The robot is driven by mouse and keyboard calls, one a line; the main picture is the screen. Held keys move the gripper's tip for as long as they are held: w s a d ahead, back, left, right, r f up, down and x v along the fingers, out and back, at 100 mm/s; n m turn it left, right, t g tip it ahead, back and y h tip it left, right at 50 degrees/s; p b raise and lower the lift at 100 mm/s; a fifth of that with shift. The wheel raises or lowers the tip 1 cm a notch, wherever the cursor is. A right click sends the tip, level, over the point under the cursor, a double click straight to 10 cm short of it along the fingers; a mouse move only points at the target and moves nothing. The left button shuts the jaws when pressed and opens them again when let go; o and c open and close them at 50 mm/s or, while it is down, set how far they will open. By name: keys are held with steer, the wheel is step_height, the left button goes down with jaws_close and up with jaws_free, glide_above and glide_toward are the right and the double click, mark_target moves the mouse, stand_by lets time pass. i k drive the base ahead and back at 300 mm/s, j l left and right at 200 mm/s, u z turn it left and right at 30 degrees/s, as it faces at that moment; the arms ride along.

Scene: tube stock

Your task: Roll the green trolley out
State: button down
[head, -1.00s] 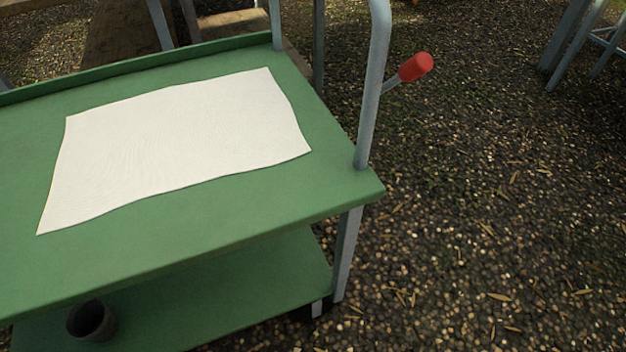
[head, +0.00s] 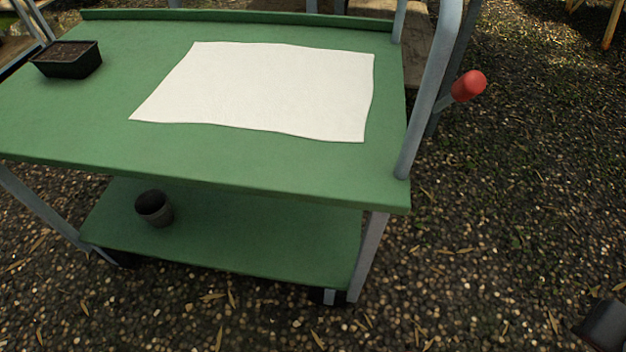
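The green trolley (head: 270,170) stands on the gravel, filling the left and middle of the head view. It has a green top shelf, a green lower shelf (head: 255,235) and grey metal legs. A grey upright rail (head: 430,95) rises at its right end. A lever with a red knob (head: 469,86) sticks out to the right of this rail. A white sheet (head: 270,90) lies on the top shelf.
A black tray of soil (head: 67,59) sits on the top shelf's left end. A dark pot (head: 154,208) stands on the lower shelf. Gravel (head: 520,190) to the right is open.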

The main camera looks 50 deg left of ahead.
mark_target(265, 205)
steer(key=i+u, duration=0.2)
steer(key=u, duration=0.25)
steer(key=i+u, duration=0.15)
steer(key=u, duration=0.25)
steer(key=i+l+u, duration=0.15)
steer(key=u, duration=0.3)
steer(key=i+l+u, duration=0.15)
steer(key=u, duration=0.3)
steer(key=i+l+u, duration=0.1)
steer(key=l+u, duration=0.3)
steer(key=i+j, duration=0.05)
steer(key=j, duration=0.05)
